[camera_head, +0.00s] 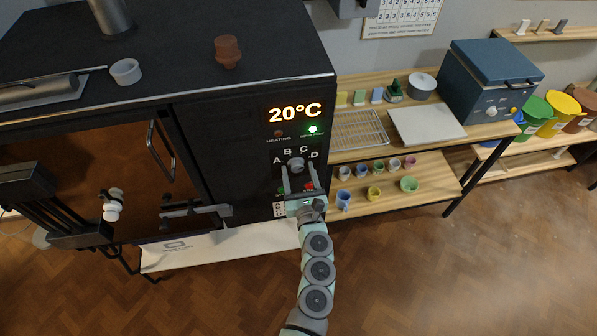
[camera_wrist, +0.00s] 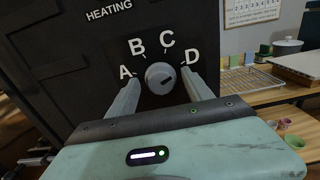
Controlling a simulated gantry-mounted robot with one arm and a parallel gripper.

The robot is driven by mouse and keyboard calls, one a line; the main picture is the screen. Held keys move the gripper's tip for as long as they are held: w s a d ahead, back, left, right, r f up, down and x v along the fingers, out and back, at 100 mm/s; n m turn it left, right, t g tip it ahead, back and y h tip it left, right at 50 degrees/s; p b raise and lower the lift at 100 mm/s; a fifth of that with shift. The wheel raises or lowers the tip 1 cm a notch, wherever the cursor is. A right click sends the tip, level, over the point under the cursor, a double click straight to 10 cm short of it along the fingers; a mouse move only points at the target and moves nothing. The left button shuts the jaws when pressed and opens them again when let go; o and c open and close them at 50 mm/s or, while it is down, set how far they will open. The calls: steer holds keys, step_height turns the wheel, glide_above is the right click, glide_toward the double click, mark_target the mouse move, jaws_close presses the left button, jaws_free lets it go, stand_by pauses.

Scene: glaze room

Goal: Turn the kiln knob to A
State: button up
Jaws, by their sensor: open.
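The kiln knob (camera_head: 296,165) is a small round grey dial on the black kiln's front panel, with the letters A, B, C and D arched around it. In the wrist view the knob (camera_wrist: 160,77) shows a short dark mark slanting toward the right, roughly to the D side. My gripper (camera_head: 297,174) is at the panel just below the knob, and its fingers point at it. In the wrist view my gripper (camera_wrist: 162,84) is open, with one finger on each side of the knob and gaps between. Whether the fingertips reach past its face is unclear.
The kiln display (camera_head: 295,113) reads 20°C, with a lit green lamp (camera_head: 313,129) below it. Small green and red buttons sit low on the panel near my fingers. The kiln door (camera_head: 150,185) is on the left. Wooden shelves (camera_head: 425,172) with cups stand to the right.

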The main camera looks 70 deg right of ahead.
jaws_close()
stand_by(0.5)
